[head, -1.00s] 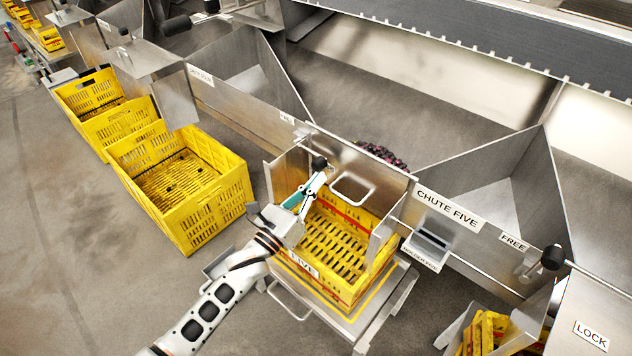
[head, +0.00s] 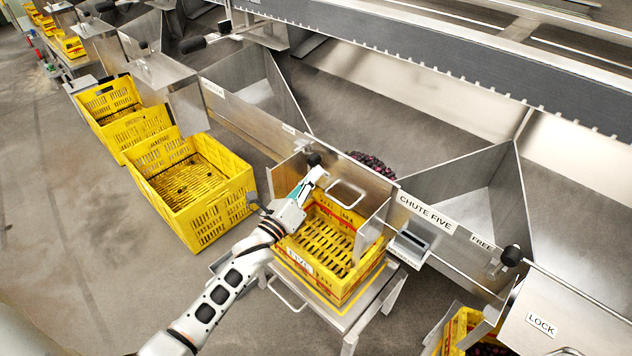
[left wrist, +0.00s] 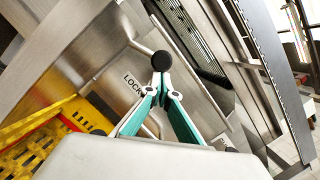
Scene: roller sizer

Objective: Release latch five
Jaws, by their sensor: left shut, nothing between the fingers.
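The latch of chute five ends in a round black knob (head: 314,159) at the upper left of the closed steel gate (head: 362,176). My left gripper (head: 315,176) is just below the knob, its fingers shut with nothing between them. In the left wrist view the black knob (left wrist: 162,61) stands right at the closed fingertips (left wrist: 161,84); I cannot tell if they touch. A "LOCK" label (left wrist: 133,83) shows beside it. A "CHUTE FIVE" label (head: 425,212) is right of the gate. My right gripper is not in view.
A yellow crate (head: 318,262) marked "FIVE" sits under the gate on a steel stand (head: 352,318). Dark fruit (head: 372,164) lies behind the gate. Another black knob (head: 511,255) is at right. More yellow crates (head: 190,187) stand on the left floor.

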